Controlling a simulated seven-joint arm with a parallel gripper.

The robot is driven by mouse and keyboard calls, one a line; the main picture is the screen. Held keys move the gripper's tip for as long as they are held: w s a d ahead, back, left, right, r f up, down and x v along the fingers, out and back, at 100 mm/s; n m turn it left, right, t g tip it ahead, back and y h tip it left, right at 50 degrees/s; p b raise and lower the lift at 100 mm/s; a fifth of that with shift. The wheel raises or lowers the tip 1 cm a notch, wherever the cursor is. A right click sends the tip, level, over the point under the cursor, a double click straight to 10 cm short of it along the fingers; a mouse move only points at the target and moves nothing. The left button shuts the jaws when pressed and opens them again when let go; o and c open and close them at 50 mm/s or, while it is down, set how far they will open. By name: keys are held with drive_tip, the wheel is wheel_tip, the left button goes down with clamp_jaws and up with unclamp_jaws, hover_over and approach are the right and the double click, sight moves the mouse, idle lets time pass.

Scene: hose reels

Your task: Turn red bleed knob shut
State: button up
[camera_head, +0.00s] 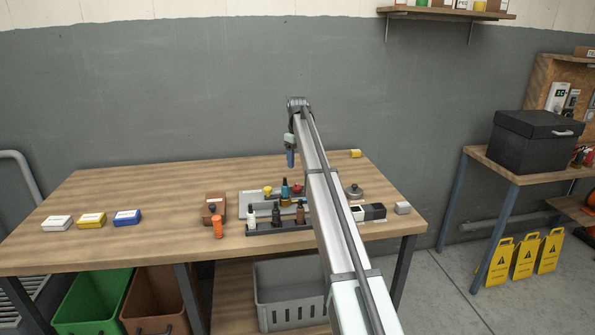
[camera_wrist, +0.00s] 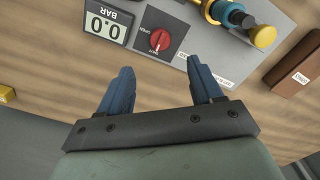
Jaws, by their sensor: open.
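The red bleed knob (camera_wrist: 159,40) is a round red dial with a white mark, on a dark square plate of a grey panel (camera_wrist: 182,18). The plate has OPEN and SHUT labels beside the knob. The knob also shows as a small red spot in the head view (camera_head: 297,188). My gripper (camera_wrist: 161,68) is open and empty, its two blue fingers apart with the knob just beyond the gap between their tips. In the head view my gripper (camera_head: 290,158) hangs above the far part of the bench, apart from the panel.
A display reading 0.0 BAR (camera_wrist: 105,25) sits beside the knob. A teal fitting with a yellow knob (camera_wrist: 262,36) stands on the panel's other side. A brown box (camera_head: 214,206) and small bottles (camera_head: 276,215) stand nearby.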

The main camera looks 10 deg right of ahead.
drive_tip(key=shift+r, duration=1.2)
drive_tip(key=shift+d, duration=0.1)
